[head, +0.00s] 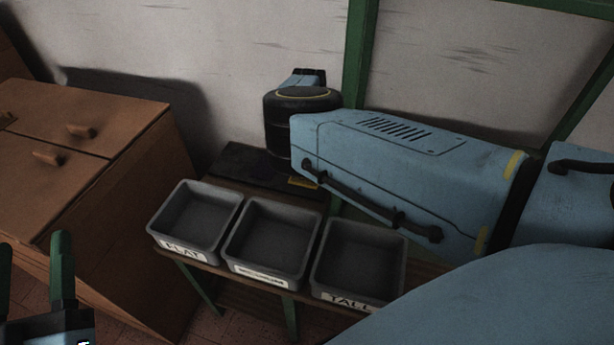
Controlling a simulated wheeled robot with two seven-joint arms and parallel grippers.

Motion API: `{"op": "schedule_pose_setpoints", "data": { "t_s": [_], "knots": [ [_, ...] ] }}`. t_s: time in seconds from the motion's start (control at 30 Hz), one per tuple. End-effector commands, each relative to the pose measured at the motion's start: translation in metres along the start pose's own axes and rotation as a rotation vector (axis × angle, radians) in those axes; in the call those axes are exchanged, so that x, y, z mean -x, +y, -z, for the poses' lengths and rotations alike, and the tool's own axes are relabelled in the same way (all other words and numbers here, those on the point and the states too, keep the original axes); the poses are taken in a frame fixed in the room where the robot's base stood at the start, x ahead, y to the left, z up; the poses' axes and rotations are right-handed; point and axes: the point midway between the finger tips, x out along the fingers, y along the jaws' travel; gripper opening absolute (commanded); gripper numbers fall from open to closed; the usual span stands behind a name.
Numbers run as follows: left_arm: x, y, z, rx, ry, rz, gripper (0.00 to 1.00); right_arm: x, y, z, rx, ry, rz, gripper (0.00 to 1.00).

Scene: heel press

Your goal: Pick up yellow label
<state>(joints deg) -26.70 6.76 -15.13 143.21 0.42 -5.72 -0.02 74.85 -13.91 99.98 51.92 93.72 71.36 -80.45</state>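A small yellow patch with dark marks, seemingly the yellow label (303,182), shows at the right part of a dark flat plate (240,168) behind the trays. It is close beside my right forearm, which may hide part of it. My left gripper (33,256) is at the bottom left corner, its two green fingers apart, with nothing seen between them. It is far from the yellow patch. My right arm reaches in from the right across the work area. Its gripper fingers cannot be seen; the arm hides that end.
Three grey trays stand in a row: one marked FLAT (182,251), a middle one (258,276) with an unreadable tag, and one marked TALL (349,300). A brown wooden cabinet (120,135) with knobs stands left. Green frame posts (359,55) stand before the pale wall.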

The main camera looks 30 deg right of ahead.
Motion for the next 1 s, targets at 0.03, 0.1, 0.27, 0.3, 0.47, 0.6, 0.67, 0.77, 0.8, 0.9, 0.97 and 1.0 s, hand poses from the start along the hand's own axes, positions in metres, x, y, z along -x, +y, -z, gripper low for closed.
{"op": "schedule_pose_setpoints", "data": {
  "t_s": [0.03, 0.1, 0.27, 0.3, 0.47, 0.6, 0.67, 0.77, 0.8, 0.9, 0.97, 1.0],
  "knots": [
    [0.001, 0.002, 0.006, 0.003, 0.049, -0.004, 0.52, -0.005, 0.0, 0.0, 0.0, 0.0, 0.0, 0.33],
    [0.002, 0.002, 0.012, 0.004, 0.11, -0.005, 0.52, -0.013, 0.0, 0.0, 0.001, 0.0, -0.001, 0.33],
    [0.004, 0.003, 0.024, 0.005, 0.209, -0.008, 0.52, -0.022, 0.0, -0.001, 0.001, -0.001, 0.0, 0.33],
    [0.005, 0.003, 0.026, 0.005, 0.224, -0.008, 0.52, -0.023, 0.0, -0.001, 0.001, -0.001, 0.0, 0.33],
    [0.005, 0.003, 0.029, 0.005, 0.245, -0.009, 0.52, -0.024, 0.0, -0.001, 0.0, -0.001, 0.001, 0.33],
    [0.005, 0.003, 0.029, 0.005, 0.244, -0.009, 0.52, -0.024, 0.0, -0.001, 0.0, -0.001, 0.001, 0.33],
    [0.005, 0.003, 0.029, 0.005, 0.243, -0.009, 0.52, -0.024, 0.0, -0.001, 0.0, -0.001, 0.001, 0.26],
    [0.005, 0.003, 0.029, 0.005, 0.243, -0.009, 0.52, -0.024, 0.0, -0.001, 0.001, -0.001, 0.001, 0.13],
    [0.005, 0.003, 0.029, 0.005, 0.243, -0.009, 0.52, -0.024, 0.0, -0.001, 0.001, -0.001, 0.001, 0.08],
    [0.005, 0.003, 0.029, 0.005, 0.242, -0.008, 0.52, -0.024, 0.0, -0.001, 0.001, -0.001, 0.001, 0.0],
    [0.005, 0.003, 0.029, 0.005, 0.242, -0.008, 0.52, -0.024, 0.0, -0.001, 0.001, -0.001, 0.001, 0.0],
    [0.005, 0.003, 0.029, 0.005, 0.242, -0.008, 0.52, -0.024, 0.0, -0.001, 0.001, -0.001, 0.001, 0.0]
  ]
}}
